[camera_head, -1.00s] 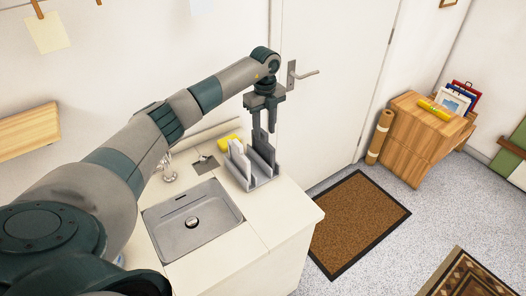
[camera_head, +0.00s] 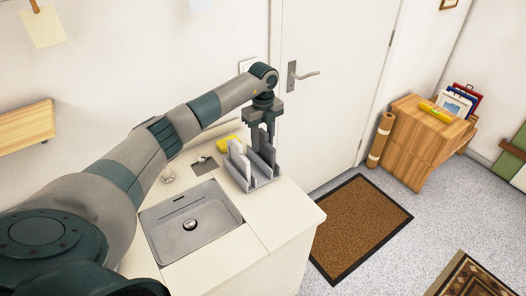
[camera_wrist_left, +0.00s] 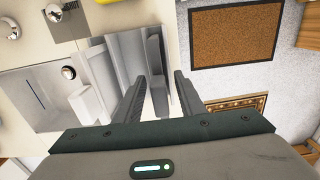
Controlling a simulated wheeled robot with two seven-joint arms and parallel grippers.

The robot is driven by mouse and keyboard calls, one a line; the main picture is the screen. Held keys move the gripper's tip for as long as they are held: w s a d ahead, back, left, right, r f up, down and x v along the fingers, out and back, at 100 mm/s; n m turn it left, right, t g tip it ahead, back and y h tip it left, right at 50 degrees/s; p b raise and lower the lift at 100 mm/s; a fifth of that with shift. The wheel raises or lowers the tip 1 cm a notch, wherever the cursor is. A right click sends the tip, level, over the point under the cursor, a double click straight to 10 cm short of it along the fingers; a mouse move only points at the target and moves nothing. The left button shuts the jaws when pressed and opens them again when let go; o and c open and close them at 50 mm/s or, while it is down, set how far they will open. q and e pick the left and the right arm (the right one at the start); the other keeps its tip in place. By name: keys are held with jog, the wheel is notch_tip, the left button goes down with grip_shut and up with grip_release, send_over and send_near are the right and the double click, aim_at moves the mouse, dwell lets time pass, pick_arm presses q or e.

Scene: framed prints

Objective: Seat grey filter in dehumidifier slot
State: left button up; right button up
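A grey slotted rack (camera_head: 265,180) stands on the counter beside the sink, with thin panels upright in it. A light panel (camera_head: 239,163) stands on its left side. A grey panel, which looks like the grey filter (camera_wrist_left: 154,55), stands in the rack further right; in the head view it is partly hidden by my fingers. My left gripper (camera_head: 263,143) points down over the rack. In the left wrist view its fingers (camera_wrist_left: 160,78) are apart, on either side of the grey panel, with gaps visible. My right gripper is not in view. I cannot make out a dehumidifier.
A steel sink (camera_head: 190,225) lies left of the rack, with a yellow sponge (camera_head: 228,141) behind. A closed door (camera_head: 325,100) is behind the counter. A brown mat (camera_head: 360,225) lies on the floor. A wooden cabinet (camera_head: 415,140) stands at the right.

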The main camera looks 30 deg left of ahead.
aim_at(263, 131)
pick_arm(q)
grip_shut()
jog(key=shift+r, duration=0.1)
jog(key=shift+r+p, duration=0.5)
jog(key=shift+r, duration=0.05)
notch_tip(263, 131, up, 4)
jog(key=shift+f+p, duration=0.15)
jog(key=shift+p, duration=1.1)
jog(key=s+d+r+p, duration=0.2)
jog(key=d+r+p, duration=0.1)
jog(key=d+p, duration=0.1)
jog(key=s+d+r+p, duration=0.2)
jog(key=d+r+p, duration=0.1)
jog(key=d, duration=0.3)
jog(key=shift+s+d+p, duration=0.3)
jog(key=shift+d+p, duration=0.05)
jog(key=shift+d, duration=0.05)
